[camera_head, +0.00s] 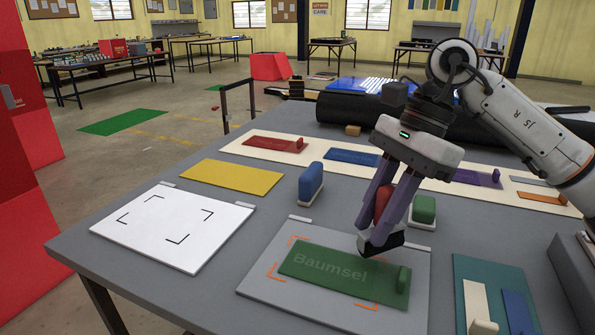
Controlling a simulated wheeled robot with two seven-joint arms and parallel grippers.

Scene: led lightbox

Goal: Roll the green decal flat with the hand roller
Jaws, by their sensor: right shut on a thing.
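The green decal (330,275) with the word "Baumsel" lies on a light grey panel (258,284) with orange corner marks, at the front of the table. A small green upright tab (403,280) stands at its right end. My right gripper (382,216) is shut on the hand roller, which has a red handle (383,200) and a dark lower part (381,244). The roller is at the decal's far right edge in the picture; I cannot tell whether it touches the decal. My left gripper is not in view.
A white panel (172,226) with black corner marks and a yellow sheet (231,177) lie to the left. A blue-handled block (311,183) and a green-handled block (424,209) stand behind the panel. A teal tray (468,268) lies at the right.

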